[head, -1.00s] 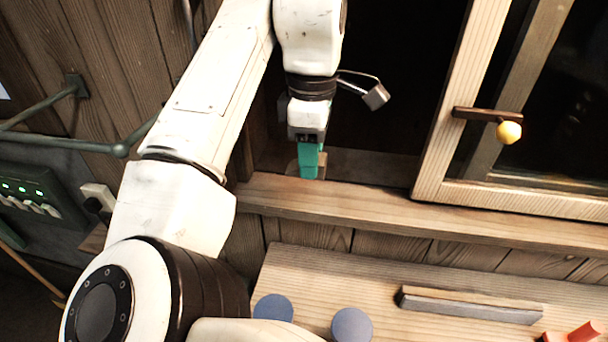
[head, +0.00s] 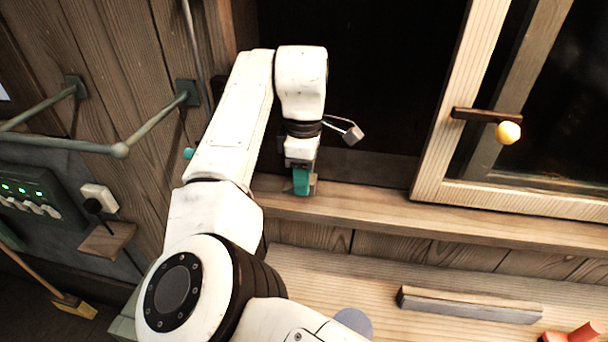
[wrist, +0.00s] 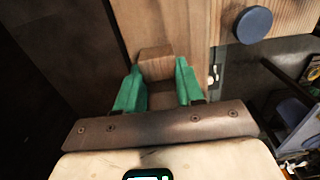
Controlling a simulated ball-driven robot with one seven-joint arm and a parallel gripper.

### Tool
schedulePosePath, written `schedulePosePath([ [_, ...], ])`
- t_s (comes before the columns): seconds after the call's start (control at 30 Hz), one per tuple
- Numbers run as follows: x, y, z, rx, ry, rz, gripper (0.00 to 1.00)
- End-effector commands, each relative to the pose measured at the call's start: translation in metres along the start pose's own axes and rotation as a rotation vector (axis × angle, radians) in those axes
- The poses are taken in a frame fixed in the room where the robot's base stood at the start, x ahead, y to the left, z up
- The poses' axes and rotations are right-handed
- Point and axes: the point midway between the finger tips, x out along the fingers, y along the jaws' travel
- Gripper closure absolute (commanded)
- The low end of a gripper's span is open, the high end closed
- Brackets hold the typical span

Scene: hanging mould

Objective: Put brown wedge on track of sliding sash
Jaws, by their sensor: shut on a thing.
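My gripper (head: 302,190) points down over the sill at the left end of the window opening. Its green fingers are shut on the brown wedge (wrist: 155,60), which shows between the fingertips in the wrist view. In the head view the fingers mostly hide the wedge, and only small edges show. The wooden sill (head: 380,207) runs below the opening and the sash. I cannot tell whether the wedge touches it, and the track itself is not clear.
Below the sill is a wooden bench with a grey bar (head: 470,304), a blue disc (head: 353,322) and an orange-red piece (head: 585,332). Green pipe rails (head: 60,145) and a switch panel (head: 35,198) are on the left. The dark opening left of the sash is empty.

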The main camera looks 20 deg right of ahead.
Motion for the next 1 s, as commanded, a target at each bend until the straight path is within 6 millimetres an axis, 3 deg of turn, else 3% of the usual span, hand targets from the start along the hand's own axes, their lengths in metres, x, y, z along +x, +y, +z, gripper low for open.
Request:
schedulePosePath([
  [0.33, 0.002, 0.000, 0.001, 0.000, -0.001, -0.002, 0.33],
  [0.67, -0.003, 0.000, 0.000, 0.001, 0.000, 0.000, 0.33],
  [0.83, -0.026, 0.001, 0.001, 0.001, 0.000, 0.002, 0.33],
  [1.0, -0.062, 0.001, 0.001, 0.002, 0.001, 0.002, 0.33],
])
